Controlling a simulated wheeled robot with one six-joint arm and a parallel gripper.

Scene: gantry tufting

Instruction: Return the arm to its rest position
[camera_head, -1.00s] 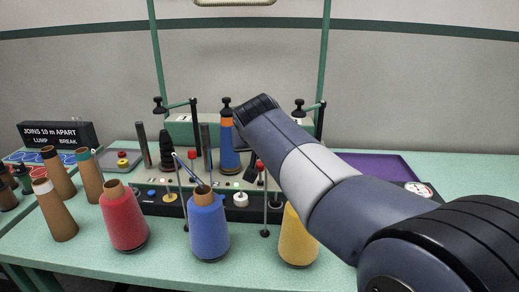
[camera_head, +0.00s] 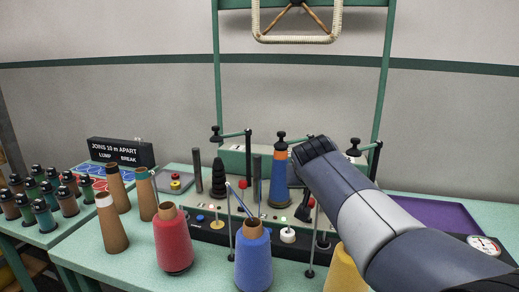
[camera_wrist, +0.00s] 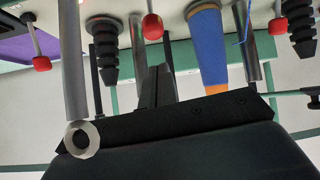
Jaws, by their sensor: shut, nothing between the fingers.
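My arm (camera_head: 375,220) reaches in from the lower right in the head view, its blue-grey and light-grey links slanting up to the left over the machine on the bench. Its upper end stands just right of a blue cone with an orange band (camera_head: 279,180). My gripper (camera_wrist: 155,88) shows in the wrist view as dark, closed fingers with nothing held. It is pointed among the machine's posts and cones, beside the blue cone (camera_wrist: 207,45) there. In the head view the gripper is mostly hidden behind my arm.
Red (camera_head: 172,243), blue (camera_head: 253,262) and yellow (camera_head: 343,272) yarn cones stand along the front. Thin upright posts and a green gantry frame (camera_head: 217,100) surround the arm's end. A purple tray (camera_head: 435,214) and dial gauge (camera_head: 484,245) lie right. Bare brown cones stand left.

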